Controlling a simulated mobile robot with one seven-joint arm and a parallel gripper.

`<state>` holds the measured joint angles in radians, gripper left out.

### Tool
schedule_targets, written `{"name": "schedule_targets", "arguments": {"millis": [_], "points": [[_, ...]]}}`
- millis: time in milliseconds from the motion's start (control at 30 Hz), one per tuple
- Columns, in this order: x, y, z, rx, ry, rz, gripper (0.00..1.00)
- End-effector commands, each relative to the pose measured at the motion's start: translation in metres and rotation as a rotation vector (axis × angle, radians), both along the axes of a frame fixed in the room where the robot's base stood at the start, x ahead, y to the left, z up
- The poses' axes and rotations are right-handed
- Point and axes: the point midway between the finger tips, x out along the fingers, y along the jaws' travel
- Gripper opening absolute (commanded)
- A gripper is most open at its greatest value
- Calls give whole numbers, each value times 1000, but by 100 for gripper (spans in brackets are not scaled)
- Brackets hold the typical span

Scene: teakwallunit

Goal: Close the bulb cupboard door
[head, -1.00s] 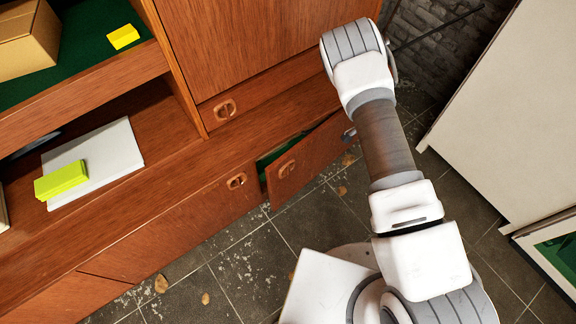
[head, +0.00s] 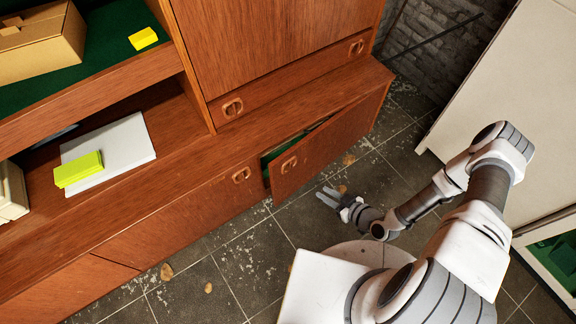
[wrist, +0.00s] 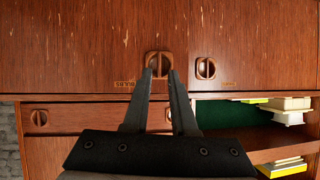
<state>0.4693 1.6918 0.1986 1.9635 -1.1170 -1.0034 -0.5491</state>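The bulb cupboard door, which I take to be the brown wooden door (head: 335,148) standing ajar in the lower right of the wall unit, shows a dark green interior along its left edge. Its round wooden handle (head: 288,166) is near that edge. My gripper (head: 322,194) is low in front of the door, open and empty, with its fingers pointing towards the unit and apart from the door. In the wrist view, which seems upside down, a handle (wrist: 158,65) shows between and beyond the open fingertips (wrist: 160,76).
The neighbouring lower door (head: 205,205) looks closed. A paper stack (head: 125,150) with a lime block (head: 78,170) lies on the left shelf. A pale panel (head: 475,70) stands at the right. The tiled floor (head: 240,262) before the unit is mostly clear, with scattered leaves.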

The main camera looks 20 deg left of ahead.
Motion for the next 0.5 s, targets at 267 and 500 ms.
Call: {"name": "schedule_targets", "arguments": {"millis": [267, 500], "points": [[8, 17, 25, 59, -140, 4, 25], [30, 50, 6, 57, -137, 6, 25]]}}
